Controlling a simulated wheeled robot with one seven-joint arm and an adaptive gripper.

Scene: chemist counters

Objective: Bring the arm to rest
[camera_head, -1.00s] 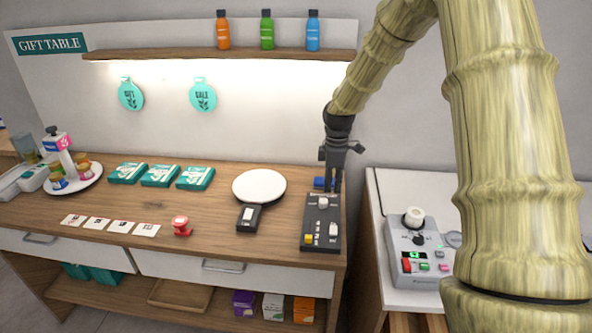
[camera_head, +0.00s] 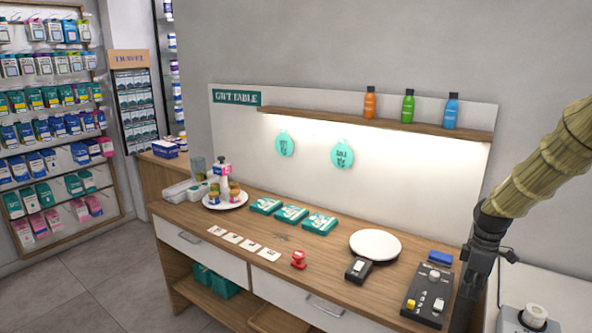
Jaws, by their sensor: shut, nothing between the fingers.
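My arm (camera_head: 545,165), with a yellow-green bamboo-like surface, comes in from the right edge of the head view. My gripper (camera_head: 470,293) hangs downward at its end, dark grey, shut and empty. It is at the right end of the gift table (camera_head: 360,290), in front of or beside the black control box (camera_head: 428,295) in the picture. The gap between them cannot be judged. The fingertips are small and partly unclear.
A blue block (camera_head: 440,258), a white round plate (camera_head: 375,245) and a red stamp (camera_head: 298,260) are on the table. A shelf (camera_head: 370,122) with bottles runs above. A white counter (camera_head: 550,300) stands at right. Open floor (camera_head: 90,290) lies at left.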

